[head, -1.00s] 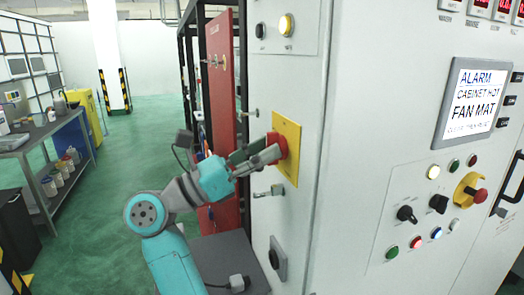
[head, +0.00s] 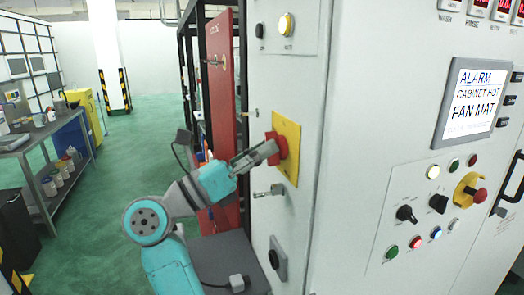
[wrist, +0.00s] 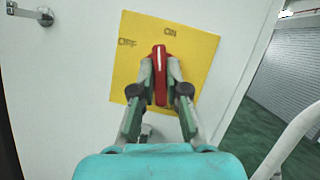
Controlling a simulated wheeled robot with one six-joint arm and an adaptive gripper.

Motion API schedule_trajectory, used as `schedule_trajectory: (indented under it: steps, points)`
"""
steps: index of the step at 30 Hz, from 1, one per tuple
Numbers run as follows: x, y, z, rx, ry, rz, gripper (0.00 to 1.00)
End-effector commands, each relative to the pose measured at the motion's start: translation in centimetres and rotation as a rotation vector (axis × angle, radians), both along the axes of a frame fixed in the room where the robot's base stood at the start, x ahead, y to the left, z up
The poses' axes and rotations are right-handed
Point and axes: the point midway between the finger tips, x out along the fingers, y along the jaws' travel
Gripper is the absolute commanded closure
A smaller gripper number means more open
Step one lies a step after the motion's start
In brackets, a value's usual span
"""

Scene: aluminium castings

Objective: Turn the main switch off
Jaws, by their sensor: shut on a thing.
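The main switch is a red handle (wrist: 159,70) on a yellow plate (wrist: 205,50), fixed to the side of the light grey cabinet. In the wrist view the plate reads ON at the top and OFF at upper left. The handle's white line points almost straight up in the picture, just left of the ON mark. My gripper (wrist: 160,88) is shut on the red handle, one finger on each side. In the head view the handle (head: 279,148) sticks out from the plate (head: 289,130), with my gripper (head: 266,152) at it from the left.
A small latch handle (head: 270,191) sticks out below the plate. A red open door panel (head: 222,95) stands behind my arm. The cabinet front carries a screen (head: 472,102), several knobs and buttons, and a red-and-yellow emergency stop (head: 471,191). Green floor (head: 110,180) lies clear to the left.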

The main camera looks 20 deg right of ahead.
Motion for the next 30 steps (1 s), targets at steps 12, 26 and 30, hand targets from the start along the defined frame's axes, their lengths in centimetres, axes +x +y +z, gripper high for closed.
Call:
schedule_trajectory:
  steps: [12, 26, 30]
  points:
    - [-0.06, 0.03, 0.06, 0.000, 0.389, 0.003, 1.00]
    - [-0.01, 0.07, 0.06, -0.001, 0.700, 0.002, 1.00]
    - [-0.04, 0.06, 0.04, 0.000, 0.746, 0.001, 1.00]
